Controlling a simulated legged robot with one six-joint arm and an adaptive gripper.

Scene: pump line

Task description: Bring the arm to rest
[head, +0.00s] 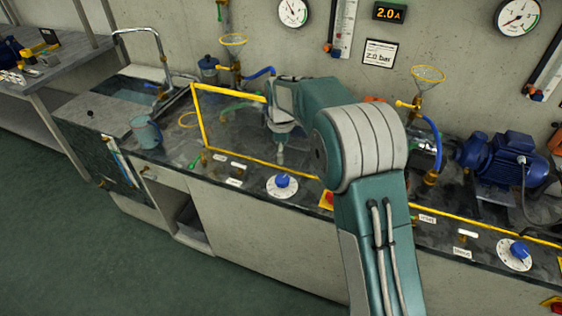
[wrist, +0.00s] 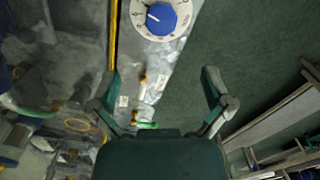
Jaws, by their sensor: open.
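My arm reaches out over the bench in the head view and bends down at its far end. My gripper (wrist: 162,74) shows in the wrist view with its two fingers spread wide and nothing between them. It is above the bench's front edge, with a blue dial knob (wrist: 161,18) ahead of the fingers. In the head view the gripper is small, partly hidden by my own arm links, and hangs over the worktop inside the yellow-lined area. A blue knob (head: 282,182) stands on the bench front there.
A grey-blue jug (head: 146,132) stands by the sink (head: 128,94) at left. A blue pump motor (head: 502,158) sits at right, with another blue knob (head: 519,250) in front. Yellow-rimmed funnels (head: 232,40) and gauges (head: 293,12) line the wall. The green floor (head: 110,240) is clear.

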